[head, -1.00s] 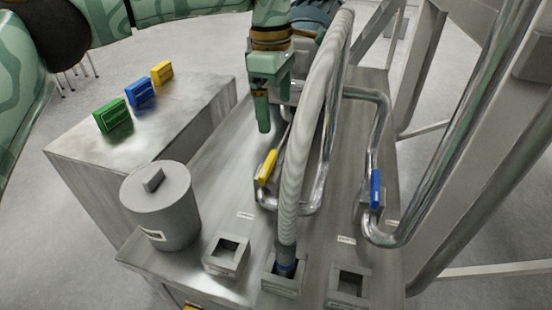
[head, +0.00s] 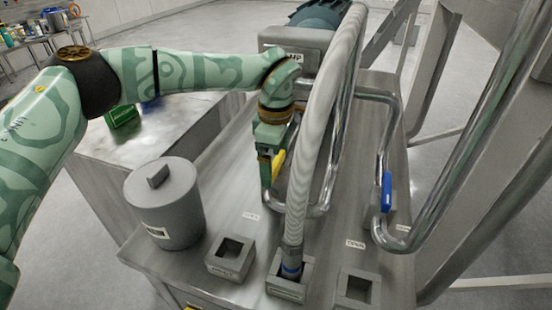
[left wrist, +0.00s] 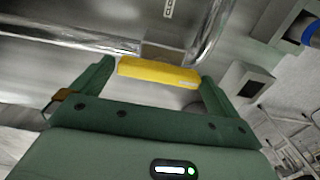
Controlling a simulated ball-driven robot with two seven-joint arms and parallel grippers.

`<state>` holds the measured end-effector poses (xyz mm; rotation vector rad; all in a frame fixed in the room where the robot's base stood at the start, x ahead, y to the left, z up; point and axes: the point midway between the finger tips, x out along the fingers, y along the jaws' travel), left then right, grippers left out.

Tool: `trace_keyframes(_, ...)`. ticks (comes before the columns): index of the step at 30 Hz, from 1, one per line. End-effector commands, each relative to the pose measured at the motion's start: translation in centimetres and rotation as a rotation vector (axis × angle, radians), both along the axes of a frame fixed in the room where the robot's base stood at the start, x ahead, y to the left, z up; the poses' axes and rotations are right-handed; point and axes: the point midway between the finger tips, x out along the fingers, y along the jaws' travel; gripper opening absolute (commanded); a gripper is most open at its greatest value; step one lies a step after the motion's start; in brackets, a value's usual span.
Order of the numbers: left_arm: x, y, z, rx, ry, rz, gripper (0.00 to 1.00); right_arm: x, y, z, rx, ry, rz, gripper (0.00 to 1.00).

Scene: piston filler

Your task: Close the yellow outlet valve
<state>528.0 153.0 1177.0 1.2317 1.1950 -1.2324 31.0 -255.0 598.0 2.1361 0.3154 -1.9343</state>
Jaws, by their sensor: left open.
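The yellow outlet valve handle (head: 278,168) is on a steel pipe, left of the ribbed hose, and my left gripper partly hides it in the head view. In the left wrist view the yellow handle (left wrist: 160,72) lies crosswise between the tips of the two fingers. My left gripper (head: 268,165) is open and right at the handle; it also shows in the left wrist view (left wrist: 152,78). I cannot tell whether a finger touches the handle. My right gripper is not in view.
A ribbed hose (head: 318,120) rises just right of the gripper. A blue valve handle (head: 386,190) is on another pipe at the right. A grey lidded canister (head: 165,210) and square sockets (head: 230,255) stand at the front. A green block (head: 122,115) lies on the left bench.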

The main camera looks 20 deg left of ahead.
Motion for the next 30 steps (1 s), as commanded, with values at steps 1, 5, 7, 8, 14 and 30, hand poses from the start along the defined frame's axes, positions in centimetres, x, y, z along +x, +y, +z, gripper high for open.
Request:
trace_keyframes(1,0.0,0.0,-0.2,0.000,0.000,0.000,1.00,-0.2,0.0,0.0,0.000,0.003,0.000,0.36)
trace_keyframes(5,0.0,0.0,-0.4,0.000,0.000,0.000,1.00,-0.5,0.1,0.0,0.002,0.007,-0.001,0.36)
trace_keyframes(7,0.0,0.0,-0.4,0.000,0.000,0.000,1.00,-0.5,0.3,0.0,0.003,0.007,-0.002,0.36)
trace_keyframes(8,0.0,0.0,-0.4,0.000,0.000,0.000,1.00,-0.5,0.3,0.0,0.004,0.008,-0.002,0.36)
trace_keyframes(14,0.0,0.0,-0.3,0.000,0.000,0.000,0.68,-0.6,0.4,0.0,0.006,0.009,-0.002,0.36)
trace_keyframes(30,0.0,0.0,-0.1,-0.001,0.000,0.152,0.68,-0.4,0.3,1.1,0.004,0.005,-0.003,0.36)
